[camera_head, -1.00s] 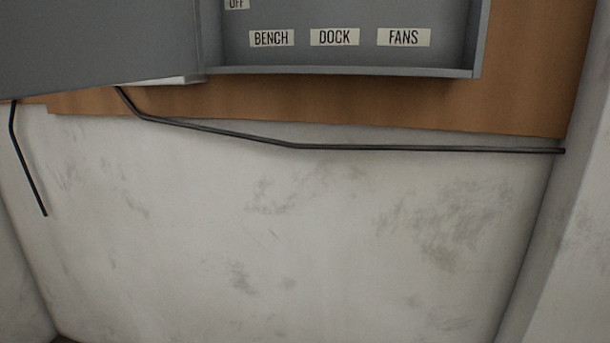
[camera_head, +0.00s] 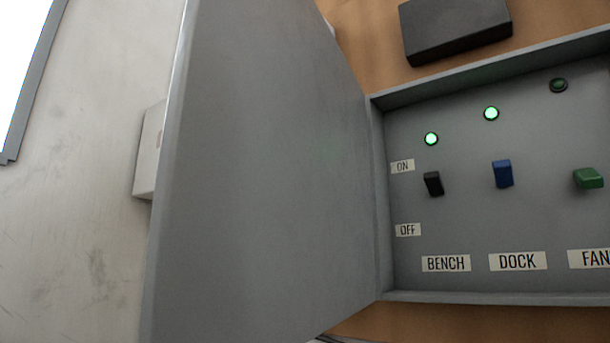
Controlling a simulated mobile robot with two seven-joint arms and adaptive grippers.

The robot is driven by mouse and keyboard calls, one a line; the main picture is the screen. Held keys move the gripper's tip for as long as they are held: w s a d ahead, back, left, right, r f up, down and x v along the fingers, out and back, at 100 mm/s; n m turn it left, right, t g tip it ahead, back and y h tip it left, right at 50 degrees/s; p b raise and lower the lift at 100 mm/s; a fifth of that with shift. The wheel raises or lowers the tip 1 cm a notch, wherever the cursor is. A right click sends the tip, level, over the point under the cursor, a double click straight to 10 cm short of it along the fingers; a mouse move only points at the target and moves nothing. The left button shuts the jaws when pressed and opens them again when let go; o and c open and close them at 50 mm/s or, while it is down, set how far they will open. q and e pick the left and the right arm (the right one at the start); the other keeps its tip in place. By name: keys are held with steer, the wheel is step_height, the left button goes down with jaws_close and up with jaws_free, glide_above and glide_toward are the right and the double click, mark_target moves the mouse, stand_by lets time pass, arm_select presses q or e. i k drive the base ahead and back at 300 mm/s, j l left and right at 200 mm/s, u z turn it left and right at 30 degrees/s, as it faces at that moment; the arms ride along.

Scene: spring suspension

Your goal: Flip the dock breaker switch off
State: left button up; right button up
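The breaker box (camera_head: 450,220) is open on the right of the head view. Neither gripper shows.
The grey box door (camera_head: 260,170) stands open to the left and fills the middle of the view. A dark block (camera_head: 456,28) is mounted on the brown board above the box. A pale box (camera_head: 149,150) is on the wall behind the door. The space before the switches looks clear.

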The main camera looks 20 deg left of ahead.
mark_target(502, 172)
steer(key=j+z, duration=0.1)
steer(key=j, duration=0.35)
steer(key=k+j+z, duration=0.15)
steer(key=j, duration=0.25)
steer(key=j+z, duration=0.1)
steer(key=j, duration=0.35)
